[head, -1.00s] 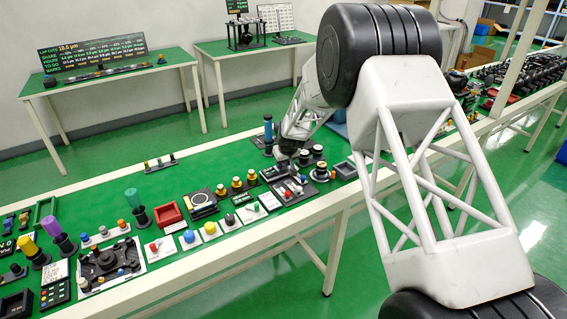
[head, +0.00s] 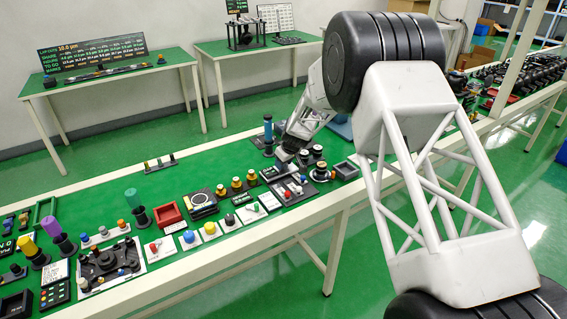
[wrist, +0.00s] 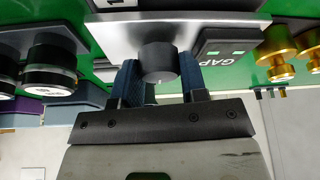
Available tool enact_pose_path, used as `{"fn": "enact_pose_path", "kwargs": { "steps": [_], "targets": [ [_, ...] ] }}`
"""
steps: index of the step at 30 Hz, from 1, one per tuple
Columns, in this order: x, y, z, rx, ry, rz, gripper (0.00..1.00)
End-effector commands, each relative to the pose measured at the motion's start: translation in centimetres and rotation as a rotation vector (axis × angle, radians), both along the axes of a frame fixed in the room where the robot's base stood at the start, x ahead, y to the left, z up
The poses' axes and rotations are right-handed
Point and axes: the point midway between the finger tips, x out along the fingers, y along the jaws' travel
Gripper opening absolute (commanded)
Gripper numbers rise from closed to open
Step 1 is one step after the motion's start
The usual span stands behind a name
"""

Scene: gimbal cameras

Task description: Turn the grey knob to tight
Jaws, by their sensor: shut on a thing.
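The grey knob (wrist: 158,62) is a dark, short cylinder on a light metal plate (wrist: 115,35), seen close up in the wrist view. My gripper (wrist: 159,75) has its two blue fingers on either side of the knob, shut on it. In the head view my gripper (head: 284,157) is at the panel near the middle of the long green bench, and the knob is hidden there. No tight mark or pointer on the knob can be made out.
A dark display reading "GAP" (wrist: 225,58) is right of the knob in the wrist view. Brass knobs (wrist: 278,65) stand farther right and black round parts (wrist: 48,75) to the left. In the head view a red bin (head: 167,213) and several small panels crowd the bench.

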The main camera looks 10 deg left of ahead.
Motion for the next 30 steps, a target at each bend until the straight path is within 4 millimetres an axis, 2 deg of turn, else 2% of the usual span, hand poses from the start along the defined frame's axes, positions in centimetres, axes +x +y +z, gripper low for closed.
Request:
{"fn": "enact_pose_path", "kwargs": {
  "steps": [6,7,11,23,30],
  "targets": [
    [0.0,0.0,0.0,0.000,0.000,0.000,0.16],
    [0.0,0.0,0.0,0.000,0.000,0.000,0.44],
    [0.0,0.0,0.0,0.000,0.000,-0.001,0.64],
    [-0.1,0.0,0.2,0.000,0.002,-0.001,0.65],
    [-0.4,-0.5,1.8,0.001,0.000,-0.001,0.65]
  ]
}}
